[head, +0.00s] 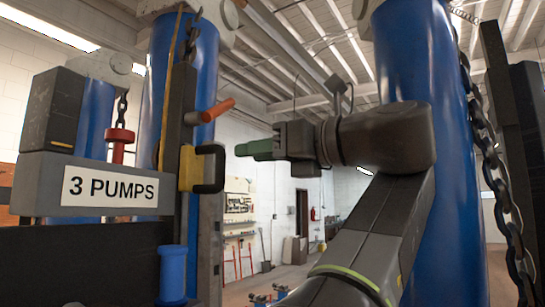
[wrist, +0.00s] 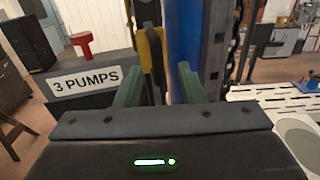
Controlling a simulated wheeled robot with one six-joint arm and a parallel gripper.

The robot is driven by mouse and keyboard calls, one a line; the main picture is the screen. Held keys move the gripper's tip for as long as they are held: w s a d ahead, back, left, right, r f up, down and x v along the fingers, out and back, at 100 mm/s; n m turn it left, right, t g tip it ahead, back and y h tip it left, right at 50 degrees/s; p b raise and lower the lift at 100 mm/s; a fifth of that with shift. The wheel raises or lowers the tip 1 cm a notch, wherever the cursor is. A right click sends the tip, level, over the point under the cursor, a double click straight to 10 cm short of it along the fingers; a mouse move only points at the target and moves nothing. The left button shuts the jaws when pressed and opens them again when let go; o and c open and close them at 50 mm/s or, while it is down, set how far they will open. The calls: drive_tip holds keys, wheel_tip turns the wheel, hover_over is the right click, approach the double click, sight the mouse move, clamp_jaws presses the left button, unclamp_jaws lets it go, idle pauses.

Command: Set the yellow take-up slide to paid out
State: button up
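The yellow take-up slide (head: 186,168) sits on a dark upright rail in front of a blue column, left of centre in the head view. A black bracket-shaped handle (head: 219,168) sticks out from its right side. My gripper (head: 243,149) points left at the handle, slightly above its middle, with a small gap seen between them. In the wrist view my green fingers (wrist: 158,88) are spread apart and nothing is gripped. The yellow slide (wrist: 152,50) shows beyond them, closer to the left finger. The slide's end marks cannot be read.
An orange lever (head: 218,110) juts out just above the slide. A grey box labelled "3 PUMPS" (head: 110,187) with a red knob (head: 120,137) stands left. A blue knob (head: 172,272) is below. A chain (head: 496,175) hangs at right beside a blue column (head: 450,200).

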sight(225, 155)
drive_tip(key=shift+b+v, duration=0.5)
drive_tip(key=shift+v, duration=2.45)
drive_tip(key=shift+w+f, duration=0.1)
drive_tip(key=shift+w, duration=0.05)
drive_tip(key=shift+s+a+p+x, duration=0.15)
drive_tip(key=shift+p+x, duration=0.7)
drive_tip(key=shift+x, duration=2.55)
drive_tip(key=shift+s+a+p+x, duration=0.15)
drive_tip(key=shift+p+x, duration=0.7)
drive_tip(key=shift+x, duration=2.55)
drive_tip(key=shift+d, duration=0.25)
